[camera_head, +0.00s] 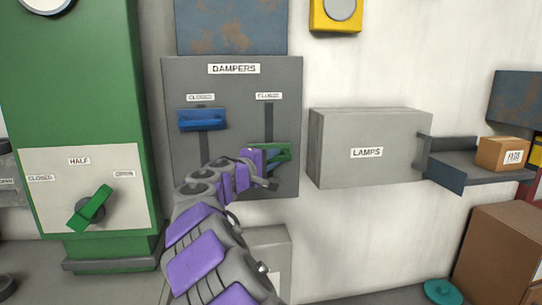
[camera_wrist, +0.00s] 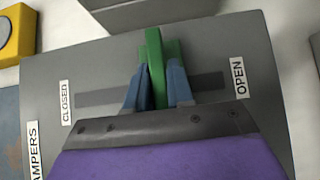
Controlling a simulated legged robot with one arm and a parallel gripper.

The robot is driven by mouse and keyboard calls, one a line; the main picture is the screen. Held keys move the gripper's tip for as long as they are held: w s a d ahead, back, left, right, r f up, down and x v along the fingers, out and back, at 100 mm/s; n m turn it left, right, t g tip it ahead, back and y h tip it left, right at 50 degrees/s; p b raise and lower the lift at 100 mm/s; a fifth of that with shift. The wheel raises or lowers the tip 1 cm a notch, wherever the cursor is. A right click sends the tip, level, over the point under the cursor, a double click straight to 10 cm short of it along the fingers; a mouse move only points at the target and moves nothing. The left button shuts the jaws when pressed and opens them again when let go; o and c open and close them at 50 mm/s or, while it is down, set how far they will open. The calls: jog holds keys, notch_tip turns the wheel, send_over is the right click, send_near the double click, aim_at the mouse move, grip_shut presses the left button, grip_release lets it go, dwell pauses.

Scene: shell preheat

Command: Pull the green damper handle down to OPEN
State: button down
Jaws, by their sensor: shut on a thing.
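The green damper handle (camera_head: 285,152) is on the right-hand slot of the grey DAMPERS panel (camera_head: 233,84), well below that slot's CLOSED label (camera_head: 269,96). In the wrist view the green handle (camera_wrist: 155,68) stands between the two blue-grey fingertips of my gripper (camera_wrist: 157,88), which is shut on it. There it sits near the middle of its slot, between the CLOSED label (camera_wrist: 67,101) and the OPEN label (camera_wrist: 239,77). In the head view my gripper (camera_head: 268,168) covers the lower part of the panel, including any OPEN label.
A blue damper handle (camera_head: 202,120) sits high on the left slot, close beside. A grey LAMPS box (camera_head: 370,148) is right of the panel, with a shelf holding a small carton (camera_head: 503,153) beyond. A green cabinet (camera_head: 75,100) with a HALF dial stands left.

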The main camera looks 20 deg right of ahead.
notch_tip(320, 180, down, 5)
jog(key=b, duration=0.2)
jog(key=shift+d+b, duration=0.1)
jog(key=shift+b, duration=0.3)
jog(key=shift+f, duration=0.15)
jog(key=c, duration=1.1)
grip_release()
jog(key=shift+c, duration=0.2)
jog(key=shift+o, duration=0.3)
jog(key=shift+r, duration=0.2)
jog(key=v, duration=1.7)
jog(key=shift+a+b, duration=0.4)
